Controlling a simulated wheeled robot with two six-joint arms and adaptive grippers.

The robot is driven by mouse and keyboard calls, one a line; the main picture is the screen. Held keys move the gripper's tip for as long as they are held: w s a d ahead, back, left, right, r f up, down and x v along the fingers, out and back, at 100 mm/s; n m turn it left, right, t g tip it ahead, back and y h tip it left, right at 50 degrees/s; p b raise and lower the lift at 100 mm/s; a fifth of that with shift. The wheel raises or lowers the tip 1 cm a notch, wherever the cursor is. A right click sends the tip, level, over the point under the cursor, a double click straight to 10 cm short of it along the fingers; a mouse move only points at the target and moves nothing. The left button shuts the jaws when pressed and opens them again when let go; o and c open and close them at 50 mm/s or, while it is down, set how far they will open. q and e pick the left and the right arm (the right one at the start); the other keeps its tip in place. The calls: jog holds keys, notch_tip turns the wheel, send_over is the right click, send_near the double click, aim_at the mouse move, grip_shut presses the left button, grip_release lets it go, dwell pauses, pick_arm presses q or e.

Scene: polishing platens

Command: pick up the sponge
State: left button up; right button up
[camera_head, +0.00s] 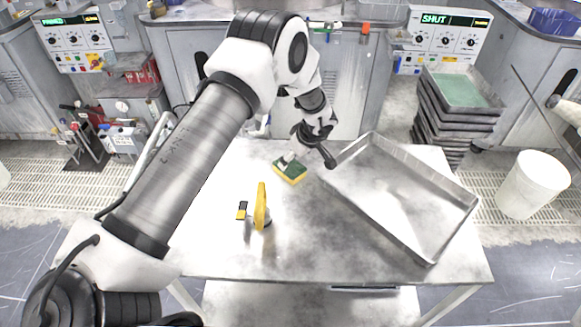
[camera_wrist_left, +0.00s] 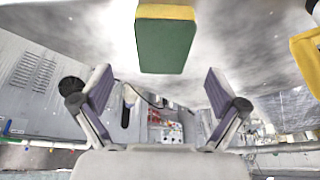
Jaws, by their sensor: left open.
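The sponge (camera_head: 291,171), green on top with a yellow layer below, lies on the metal table left of the large tray. In the left wrist view the sponge (camera_wrist_left: 166,42) shows at the top centre, with its green face and a yellow edge. My left gripper (camera_head: 307,158) is just above and beside the sponge in the head view, partly overlapping its far edge. In the left wrist view my left gripper (camera_wrist_left: 160,92) has its two fingers spread wide, with nothing between them. The sponge appears beyond the fingertips, not between them. My right gripper is not in view.
A large shallow metal tray (camera_head: 372,143) covers the table's right side. A yellow tool (camera_head: 262,208) stands nearer the front, beside a small yellow and black item (camera_head: 242,210). Stacked trays (camera_head: 459,112) and a white bucket (camera_head: 533,186) stand beyond the table. The table's front is mostly clear.

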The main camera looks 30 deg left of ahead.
aim_at(290, 166)
pick_arm(q)
jog(key=shift+s+f+p, duration=0.3)
jog(key=shift+s+p, duration=0.2)
jog(key=x, duration=0.1)
jog(key=p+x, duration=0.1)
jog(key=x, duration=0.1)
jog(key=w+x, duration=0.1)
jog(key=x, duration=0.1)
jog(key=shift+a, duration=0.35)
jog(key=shift+w+f, duration=0.1)
jog(key=shift+f, duration=0.15)
jog(key=shift+s+d+r, duration=0.2)
jog(key=shift+s+r, duration=0.1)
jog(key=shift+r, duration=0.05)
jog(key=shift+w+a+f, duration=0.15)
jog(key=shift+f, duration=0.2)
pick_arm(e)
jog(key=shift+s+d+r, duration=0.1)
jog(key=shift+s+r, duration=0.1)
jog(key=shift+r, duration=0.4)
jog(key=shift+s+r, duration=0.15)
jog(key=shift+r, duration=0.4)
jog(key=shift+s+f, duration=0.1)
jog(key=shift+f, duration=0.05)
pick_arm(q)
jog(key=c, duration=0.8)
